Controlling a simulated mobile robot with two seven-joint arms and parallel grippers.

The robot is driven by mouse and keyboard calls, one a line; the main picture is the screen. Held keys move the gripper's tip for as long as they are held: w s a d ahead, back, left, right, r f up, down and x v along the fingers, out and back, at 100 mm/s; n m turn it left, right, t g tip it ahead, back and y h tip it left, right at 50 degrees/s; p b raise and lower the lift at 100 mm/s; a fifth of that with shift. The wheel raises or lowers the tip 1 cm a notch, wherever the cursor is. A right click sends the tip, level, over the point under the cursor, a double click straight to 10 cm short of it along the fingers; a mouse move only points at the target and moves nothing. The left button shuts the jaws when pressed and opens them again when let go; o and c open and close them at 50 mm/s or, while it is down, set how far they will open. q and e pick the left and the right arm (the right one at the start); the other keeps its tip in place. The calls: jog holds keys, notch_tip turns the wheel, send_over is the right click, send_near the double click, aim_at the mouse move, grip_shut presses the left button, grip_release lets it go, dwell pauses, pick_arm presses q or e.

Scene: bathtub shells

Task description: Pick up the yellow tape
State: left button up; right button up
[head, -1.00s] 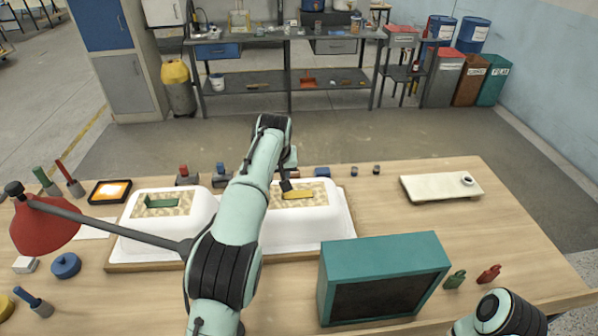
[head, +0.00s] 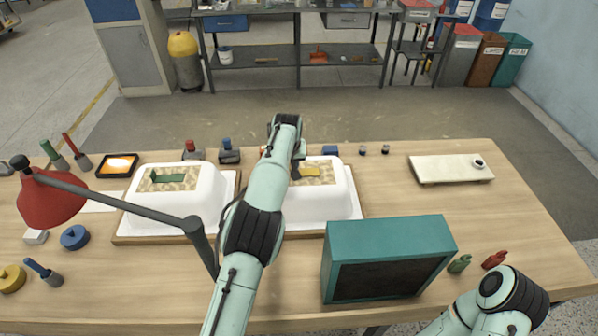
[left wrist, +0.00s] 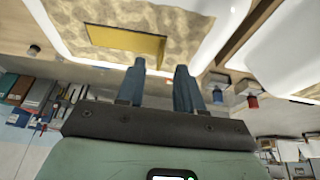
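A round yellow roll (head: 12,279), which looks like the yellow tape, lies flat at the table's left front. My left gripper (head: 296,171) is over that shell, beside the yellow piece and far from the roll. In the left wrist view its two fingers (left wrist: 160,70) are apart with nothing between them. My right arm shows at lower right; its gripper is out of view.
A red lamp (head: 50,200) and its arm cross the left side. A blue roll (head: 74,237) and a blue-handled tool (head: 43,271) lie near the yellow roll. A teal box (head: 388,238) stands at front centre. The table's right side is mostly clear.

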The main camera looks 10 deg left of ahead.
pick_arm(q)
jog(key=shift+x, duration=1.4)
jog(key=shift+r, duration=0.1)
grip_shut()
notch_tip(320, 180, up, 10)
